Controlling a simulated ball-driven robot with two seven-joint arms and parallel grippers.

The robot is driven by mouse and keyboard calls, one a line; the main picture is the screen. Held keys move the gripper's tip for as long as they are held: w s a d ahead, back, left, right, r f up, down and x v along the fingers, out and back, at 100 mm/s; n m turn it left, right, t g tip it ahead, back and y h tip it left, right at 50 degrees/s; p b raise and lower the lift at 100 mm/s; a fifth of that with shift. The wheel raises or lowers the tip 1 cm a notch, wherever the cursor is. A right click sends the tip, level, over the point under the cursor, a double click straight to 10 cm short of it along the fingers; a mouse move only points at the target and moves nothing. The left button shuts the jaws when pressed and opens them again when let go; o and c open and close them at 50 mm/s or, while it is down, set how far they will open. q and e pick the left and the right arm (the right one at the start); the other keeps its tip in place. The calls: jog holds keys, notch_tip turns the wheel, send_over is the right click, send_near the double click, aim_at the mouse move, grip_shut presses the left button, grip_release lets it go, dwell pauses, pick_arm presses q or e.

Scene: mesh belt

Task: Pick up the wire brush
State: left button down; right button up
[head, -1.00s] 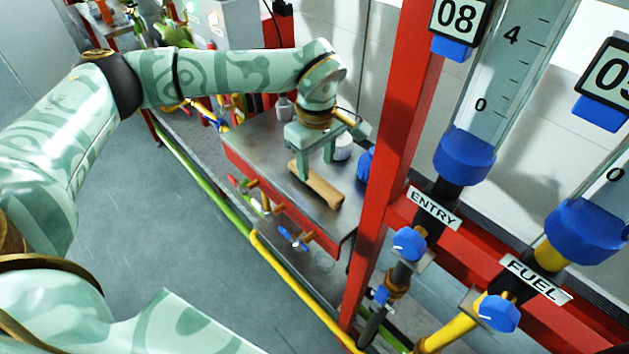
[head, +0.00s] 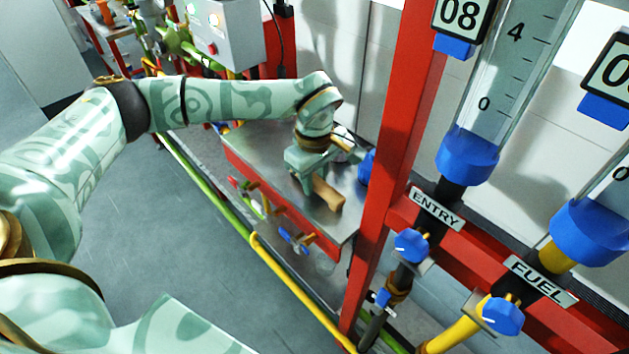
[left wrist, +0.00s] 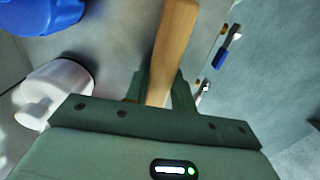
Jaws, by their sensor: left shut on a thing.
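The wire brush (head: 329,195) shows as a pale wooden bar on the metal bench top. Its near end sticks out past my left gripper (head: 306,183), which is lowered over it and shut on it. In the left wrist view the wooden part of the brush (left wrist: 174,42) runs up the picture from between the two green fingers of the left gripper (left wrist: 160,88). The gripper body hides the rest of the brush, and I see no bristles. I cannot tell whether the brush touches the bench. My right gripper is not in view.
A white cylinder (left wrist: 58,92) stands close beside the gripper, with a blue object (left wrist: 42,14) behind it. A red upright post (head: 390,150) rises right of the bench (head: 262,150). Valves (head: 296,240) line the bench's front. Bare metal lies left of the gripper.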

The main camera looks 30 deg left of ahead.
aim_at(315, 178)
pick_arm(q)
notch_tip(315, 178, up, 3)
jog(key=shift+w, duration=0.1)
jog(key=s+a+r+p, duration=0.1)
jog(key=s+a+r, duration=0.1)
jog(key=s+r, duration=0.3)
jog(key=s+a+r+p, duration=0.1)
jog(key=s+a+r, duration=0.1)
jog(key=s+r, duration=0.3)
jog(key=s, duration=0.3)
jog(key=shift+s+a, duration=0.2)
jog(key=shift+a, duration=0.1)
jog(key=c, duration=2)
grip_release()
jog(key=shift+f, duration=0.1)
jog(key=shift+c, duration=0.2)
